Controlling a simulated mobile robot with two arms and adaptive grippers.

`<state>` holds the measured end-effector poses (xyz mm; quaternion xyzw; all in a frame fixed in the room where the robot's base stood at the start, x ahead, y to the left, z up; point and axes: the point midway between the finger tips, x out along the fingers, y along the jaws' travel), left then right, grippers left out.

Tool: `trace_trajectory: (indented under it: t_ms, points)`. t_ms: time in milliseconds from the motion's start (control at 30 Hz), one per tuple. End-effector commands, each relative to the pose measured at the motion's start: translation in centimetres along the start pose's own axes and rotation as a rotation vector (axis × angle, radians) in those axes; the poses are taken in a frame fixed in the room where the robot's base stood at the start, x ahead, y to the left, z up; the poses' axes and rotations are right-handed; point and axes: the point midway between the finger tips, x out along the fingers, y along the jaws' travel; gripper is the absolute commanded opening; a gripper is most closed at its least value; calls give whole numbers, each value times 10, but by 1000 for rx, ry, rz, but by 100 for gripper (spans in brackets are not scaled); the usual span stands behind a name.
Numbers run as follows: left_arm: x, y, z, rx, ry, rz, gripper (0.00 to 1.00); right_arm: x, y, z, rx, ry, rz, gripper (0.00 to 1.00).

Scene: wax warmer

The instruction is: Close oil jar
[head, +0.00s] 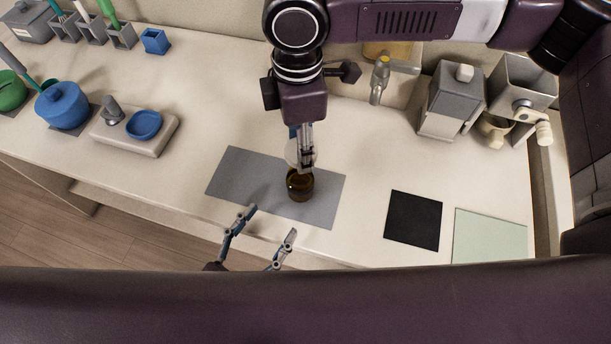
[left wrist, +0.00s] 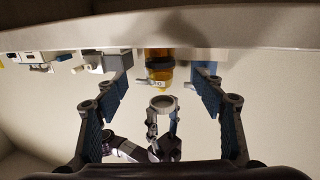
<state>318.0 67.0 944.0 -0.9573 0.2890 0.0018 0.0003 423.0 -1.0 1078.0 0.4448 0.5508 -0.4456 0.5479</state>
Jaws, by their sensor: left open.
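The oil jar (head: 300,188), dark amber glass, stands upright on a grey mat (head: 240,175). It also shows upside down in the left wrist view (left wrist: 158,72), with a light label. A pale round lid (head: 293,154) is off to the far side of the jar top in the head view. My right gripper (head: 307,160) has its fingers at the lid; the left wrist view shows the lid (left wrist: 162,103) as a ring between its fingertips, apart from the jar. My left gripper (head: 271,222) is open and empty, near the counter's front edge, short of the jar.
A black square mat (head: 413,220) and a pale green mat (head: 490,236) lie to the right. A grey machine (head: 450,102) and a tap (head: 380,78) stand behind. A blue pot (head: 62,106) and a tray with a blue bowl (head: 144,124) are at left.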

Motion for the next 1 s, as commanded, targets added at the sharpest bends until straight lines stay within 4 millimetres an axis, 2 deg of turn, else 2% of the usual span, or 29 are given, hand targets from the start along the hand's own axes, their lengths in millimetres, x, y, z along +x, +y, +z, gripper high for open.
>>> trace_trajectory:
  t_ms: [233,367,800,1000]
  points:
    - [1,0,0,0,0,0,63,0,0,0,0,0,0,34]
    - [11,0,0,1,2,0,63,0,0,0,0,0,0,34]
    - [91,0,-1,1,3,0,63,0,0,0,0,0,0,34]
    - [113,0,0,0,1,0,63,0,0,0,0,0,0,34]
